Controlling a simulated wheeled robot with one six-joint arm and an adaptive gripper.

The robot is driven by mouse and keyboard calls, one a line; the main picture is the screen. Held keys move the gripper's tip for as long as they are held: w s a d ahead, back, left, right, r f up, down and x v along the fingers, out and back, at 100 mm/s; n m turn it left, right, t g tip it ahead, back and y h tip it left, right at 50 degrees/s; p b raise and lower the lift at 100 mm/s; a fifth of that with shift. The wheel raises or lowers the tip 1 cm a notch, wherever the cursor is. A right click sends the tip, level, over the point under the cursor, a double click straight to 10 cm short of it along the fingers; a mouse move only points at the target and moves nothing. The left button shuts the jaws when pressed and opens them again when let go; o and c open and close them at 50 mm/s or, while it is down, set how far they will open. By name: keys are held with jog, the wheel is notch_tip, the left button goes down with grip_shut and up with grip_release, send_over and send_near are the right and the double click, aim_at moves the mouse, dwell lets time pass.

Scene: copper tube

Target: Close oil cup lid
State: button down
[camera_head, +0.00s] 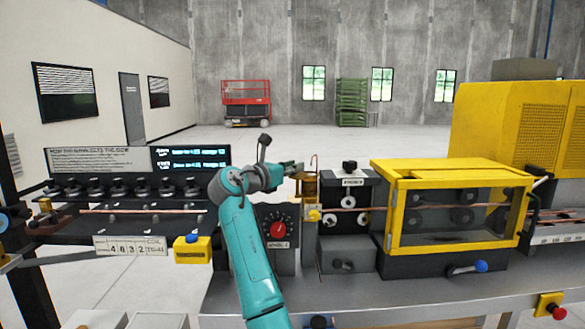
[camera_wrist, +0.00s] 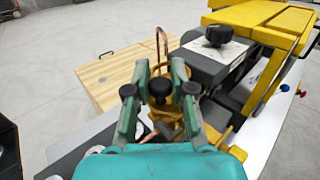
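The brass oil cup (camera_head: 309,188) stands left of the black roller unit, with a thin bent copper tube (camera_head: 315,162) rising beside it. My gripper (camera_head: 295,169) is at the cup's upper left in the head view. In the wrist view my gripper (camera_wrist: 155,82) has its two fingers apart. A round black knob (camera_wrist: 160,88) shows between them, in front of the brass cup (camera_wrist: 163,72). I cannot tell whether the fingers touch the knob. My fingers hide part of the cup, and the lid's position is unclear.
A black unit with rollers (camera_head: 348,212) and a yellow-framed guard (camera_head: 440,200) stand to the right. A red-pointer dial (camera_head: 278,230) is below my gripper. A wooden box (camera_wrist: 112,77) lies beyond the cup. The grey bench top (camera_head: 370,292) is clear in front.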

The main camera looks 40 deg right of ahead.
jog(key=shift+s+t, duration=0.1)
jog(key=shift+t, duration=0.2)
jog(key=n+t, duration=0.1)
jog(key=n+t+y, duration=0.1)
jog(key=t, duration=0.1)
jog(key=s+d+n+t+y, duration=0.1)
jog(key=shift+s+d+n+t+y, duration=0.15)
jog(key=shift+d+n+t+y, duration=0.05)
jog(key=shift+n+t+y, duration=0.95)
jog(key=shift+s+d+n+t+y, duration=0.1)
jog(key=shift+d+n+t+y, duration=0.1)
jog(key=shift+n+t+y, duration=0.9)
jog(key=shift+t+h, duration=0.25)
jog(key=shift+t, duration=0.1)
jog(key=c, duration=1)
grip_release()
jog(key=shift+d, duration=0.1)
jog(key=shift+c, duration=0.2)
jog(key=v, duration=1.2)
